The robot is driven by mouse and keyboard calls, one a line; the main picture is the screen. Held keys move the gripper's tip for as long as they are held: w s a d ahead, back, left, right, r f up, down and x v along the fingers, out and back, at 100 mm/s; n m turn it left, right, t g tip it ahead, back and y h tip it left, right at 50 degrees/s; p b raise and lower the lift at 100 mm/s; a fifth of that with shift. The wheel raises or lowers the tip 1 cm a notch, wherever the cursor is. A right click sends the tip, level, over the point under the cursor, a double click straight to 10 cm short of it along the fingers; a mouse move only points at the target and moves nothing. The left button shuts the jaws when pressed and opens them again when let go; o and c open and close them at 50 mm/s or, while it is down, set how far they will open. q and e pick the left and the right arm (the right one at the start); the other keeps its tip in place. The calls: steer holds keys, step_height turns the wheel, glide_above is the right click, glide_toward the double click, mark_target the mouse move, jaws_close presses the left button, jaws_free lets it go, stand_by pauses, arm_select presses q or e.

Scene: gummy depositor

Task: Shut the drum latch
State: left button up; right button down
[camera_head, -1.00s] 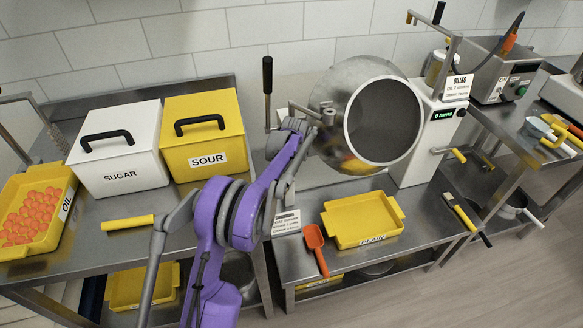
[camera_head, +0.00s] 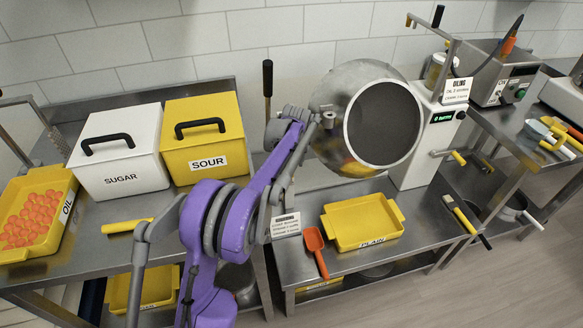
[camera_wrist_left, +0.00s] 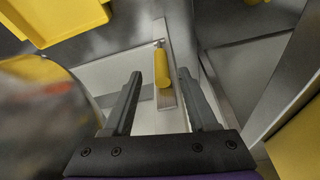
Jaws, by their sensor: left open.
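My right gripper is not in view.
A white machine housing (camera_head: 412,150) with a yellow-gripped lever (camera_head: 457,157) stands right of the drum. The yellow PLAIN tray (camera_head: 362,222) and a red scoop (camera_head: 316,250) lie in front. A black-handled lever (camera_head: 267,80) rises behind my arm. SUGAR (camera_head: 119,160) and SOUR (camera_head: 204,130) bins stand left.

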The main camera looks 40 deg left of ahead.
arm_select(q)
steer(key=shift+v, duration=2.3)
steer(key=s+d+r+m+p, duration=0.2)
steer(key=s+d+r, duration=0.4)
steer(key=d, duration=0.2)
steer(key=s+d+m+t+p, duration=0.1)
steer(key=s+d+m, duration=0.1)
steer(key=s+d, duration=0.3)
steer(key=s+d+f+m+t+h+p, duration=0.1)
steer(key=s+d, duration=0.4)
steer(key=s, duration=0.6)
steer(key=s+d+f+m+h+p, duration=0.1)
steer(key=s+d+m+p, duration=0.1)
steer(key=s+d, duration=0.3)
steer(key=s, duration=0.4)
steer(key=shift+d+m+t+p, duration=0.2)
steer(key=shift+m+t+p, duration=0.1)
steer(key=shift+t+p, duration=0.1)
steer(key=shift+s, duration=0.15)
